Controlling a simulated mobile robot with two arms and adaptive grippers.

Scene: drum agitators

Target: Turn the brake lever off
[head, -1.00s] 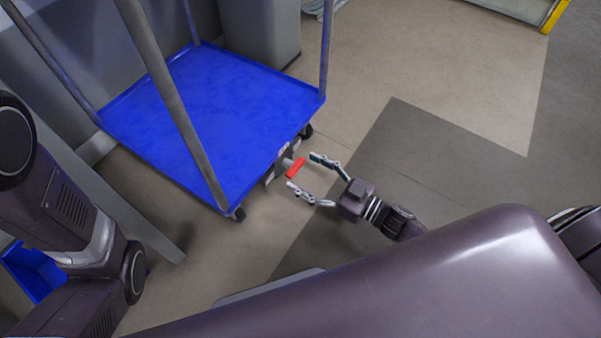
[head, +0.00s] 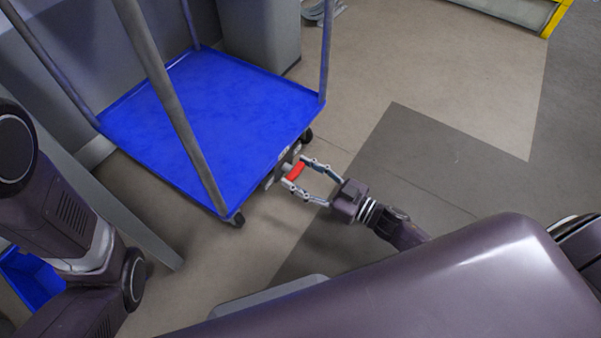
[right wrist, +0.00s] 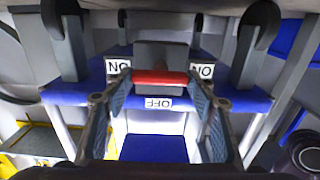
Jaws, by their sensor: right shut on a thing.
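The brake lever (head: 296,171) has a red handle and sits at the near edge of the blue cart (head: 215,110). In the right wrist view its red bar (right wrist: 160,77) lies level across a grey block. "ON" labels stand on both sides of it and an "OFF" label (right wrist: 158,103) shows beside the bar, all upside down. My right gripper (head: 297,173) has its fingers around the two ends of the red handle and is shut on it; the right wrist view shows both fingers (right wrist: 153,95) at the bar's ends. My left gripper is not in view.
The cart has grey posts (head: 170,95) at its corners and black wheels (head: 237,218). A grey cabinet (head: 260,35) stands behind it. The floor to the right of the cart is clear.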

